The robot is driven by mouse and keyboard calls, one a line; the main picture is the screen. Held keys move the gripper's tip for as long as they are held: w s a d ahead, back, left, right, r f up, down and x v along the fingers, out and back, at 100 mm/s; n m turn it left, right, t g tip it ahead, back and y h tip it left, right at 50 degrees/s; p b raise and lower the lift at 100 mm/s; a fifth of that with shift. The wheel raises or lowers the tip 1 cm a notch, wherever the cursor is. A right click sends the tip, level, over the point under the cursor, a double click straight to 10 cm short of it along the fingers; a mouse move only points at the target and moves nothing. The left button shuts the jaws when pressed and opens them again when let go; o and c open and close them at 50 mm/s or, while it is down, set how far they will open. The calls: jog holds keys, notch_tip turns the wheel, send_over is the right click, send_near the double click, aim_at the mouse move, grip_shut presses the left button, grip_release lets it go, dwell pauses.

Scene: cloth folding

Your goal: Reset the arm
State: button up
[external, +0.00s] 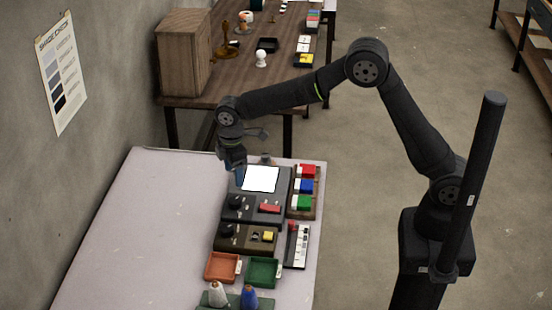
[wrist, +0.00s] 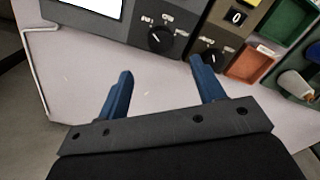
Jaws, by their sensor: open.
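My gripper (wrist: 160,85) shows in the wrist view with its two blue fingers spread apart and nothing between them. Bare pale table surface (wrist: 90,65) lies under the fingers. In the external view my gripper (external: 238,172) is above the table (external: 130,220), at the left edge of a dark panel with a bright white screen (external: 260,179). My arm reaches in from the right. No cloth can be made out in either view.
Around the screen are a dark box with a red part (external: 269,208), a colored block rack (external: 305,190), an orange tray (external: 222,267) and a green tray (external: 264,271). The table's left side is clear. A wooden table (external: 190,88) stands behind.

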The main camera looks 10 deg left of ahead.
aim_at(235, 201)
notch_tip(235, 201, down, 11)
jog(key=shift+r, duration=0.1)
dwell(0.3)
notch_tip(235, 201, up, 17)
notch_tip(235, 201, down, 17)
jog(key=shift+f, duration=0.1)
jog(key=m, duration=0.5)
jog(key=shift+s, duration=0.1)
jog(key=m, duration=0.4)
jog(key=shift+m, duration=0.3)
jog(key=m, duration=0.4)
jog(key=shift+s, duration=0.1)
jog(key=shift+m, duration=2.2)
